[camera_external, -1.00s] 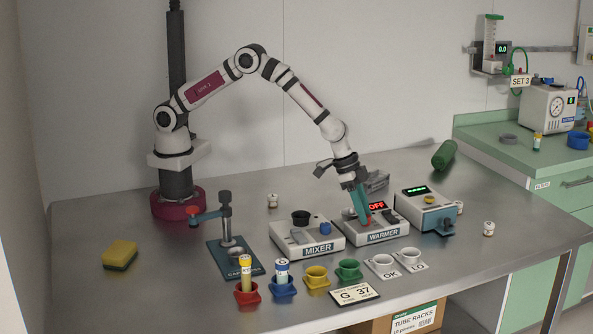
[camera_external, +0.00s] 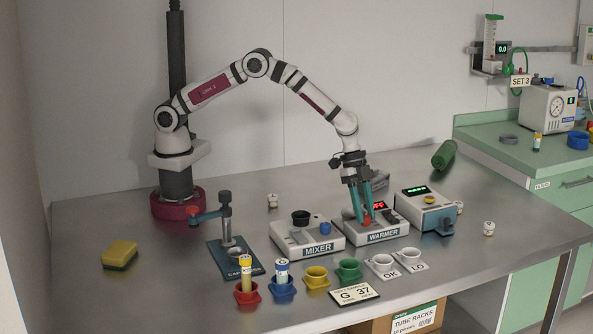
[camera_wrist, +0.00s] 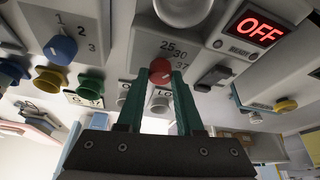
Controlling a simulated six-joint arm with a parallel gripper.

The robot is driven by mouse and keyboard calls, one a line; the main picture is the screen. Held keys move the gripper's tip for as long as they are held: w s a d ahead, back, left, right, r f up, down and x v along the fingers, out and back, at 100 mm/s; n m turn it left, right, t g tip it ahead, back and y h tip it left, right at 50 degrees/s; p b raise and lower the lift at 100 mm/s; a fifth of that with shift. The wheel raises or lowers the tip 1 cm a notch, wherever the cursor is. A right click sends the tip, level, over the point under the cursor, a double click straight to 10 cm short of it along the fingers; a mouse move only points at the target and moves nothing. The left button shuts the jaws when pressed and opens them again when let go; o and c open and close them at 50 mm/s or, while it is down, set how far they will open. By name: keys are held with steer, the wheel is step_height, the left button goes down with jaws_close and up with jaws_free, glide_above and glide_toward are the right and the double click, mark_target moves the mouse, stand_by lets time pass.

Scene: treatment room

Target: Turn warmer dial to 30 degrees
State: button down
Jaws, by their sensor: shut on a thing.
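The warmer (camera_external: 397,231) is a white box on the steel table, with a red dial (camera_external: 367,220) on its front left. In the wrist view the red dial (camera_wrist: 160,70) sits below the printed marks 25, 30 and 37. The warmer's red display (camera_wrist: 257,32) reads OFF. My gripper (camera_external: 368,218) points down at the dial. In the wrist view its two teal fingers (camera_wrist: 160,82) are shut on the dial's two sides. Which mark the dial points at is not clear, as the fingers partly hide it.
The mixer (camera_external: 306,241) with a blue knob stands left of the warmer. Another device with a green display (camera_external: 427,210) stands close on the right. Several coloured tube cups (camera_external: 316,278) and a card reading G 37 (camera_external: 354,293) lie in front.

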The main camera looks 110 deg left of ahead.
steer(key=shift+m+h, duration=0.3)
steer(key=shift+m, duration=0.3)
steer(key=c, duration=0.6)
jaws_free()
steer(key=shift+o, duration=0.2)
steer(key=v, duration=1.5)
steer(key=shift+r, duration=0.4)
